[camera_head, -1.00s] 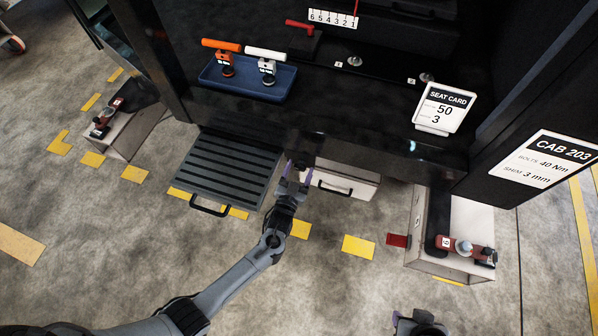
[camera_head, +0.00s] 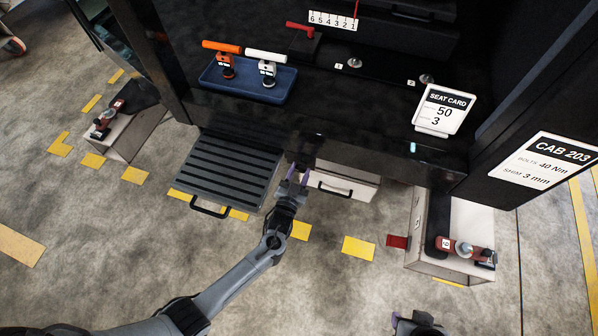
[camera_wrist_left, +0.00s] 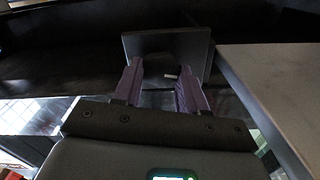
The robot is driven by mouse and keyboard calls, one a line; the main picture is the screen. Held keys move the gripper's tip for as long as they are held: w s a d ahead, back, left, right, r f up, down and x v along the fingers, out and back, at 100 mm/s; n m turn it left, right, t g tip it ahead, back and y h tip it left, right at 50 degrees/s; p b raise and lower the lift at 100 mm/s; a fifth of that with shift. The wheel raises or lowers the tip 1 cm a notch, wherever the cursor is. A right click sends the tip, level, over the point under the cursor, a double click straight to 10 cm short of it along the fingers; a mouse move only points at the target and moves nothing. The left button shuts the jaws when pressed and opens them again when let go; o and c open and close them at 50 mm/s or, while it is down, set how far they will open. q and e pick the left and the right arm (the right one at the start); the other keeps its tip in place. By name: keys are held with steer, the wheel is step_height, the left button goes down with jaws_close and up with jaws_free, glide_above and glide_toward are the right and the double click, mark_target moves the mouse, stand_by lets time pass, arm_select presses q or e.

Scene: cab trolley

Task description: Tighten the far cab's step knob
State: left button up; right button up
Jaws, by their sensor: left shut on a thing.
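The step (camera_head: 232,170) is a dark ribbed panel with a black handle, hanging below the cab sill. My left gripper (camera_head: 298,174) is beside its right edge, under the sill, with purple fingers pointing up at a dark bracket (camera_head: 305,147). In the left wrist view, the fingers of my left gripper (camera_wrist_left: 158,88) stand on both sides of a dark knob (camera_wrist_left: 158,84) in front of a dark plate (camera_wrist_left: 165,45). The knob is hard to make out against the dark plate. My right gripper (camera_head: 420,323) is only partly in view at the bottom edge, and its jaws are unclear.
A white drawer-like box (camera_head: 345,183) is just right of my left gripper. A blue tray (camera_head: 248,87) with two tools is on the cab floor. A pale box (camera_head: 425,225) with a red tool (camera_head: 465,249) stands at right. Open floor lies in front.

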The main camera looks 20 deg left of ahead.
arm_select(q)
steer(key=m+p, duration=0.1)
steer(key=m, duration=0.1)
steer(key=shift+r+m, duration=0.1)
steer(key=shift+m, duration=0.2)
steer(key=m+p, duration=0.1)
steer(key=m, duration=0.2)
steer(key=shift+d+m, duration=0.1)
steer(key=shift+m, duration=0.2)
steer(key=m+p, duration=0.1)
steer(key=m, duration=0.2)
steer(key=shift+m, duration=0.4)
steer(key=shift+f+m+p, duration=0.2)
steer(key=shift+m+p, duration=0.15)
steer(key=shift+m, duration=1.35)
steer(key=o, duration=1.1)
steer(key=shift+c, duration=0.2)
steer(key=shift+f, duration=0.1)
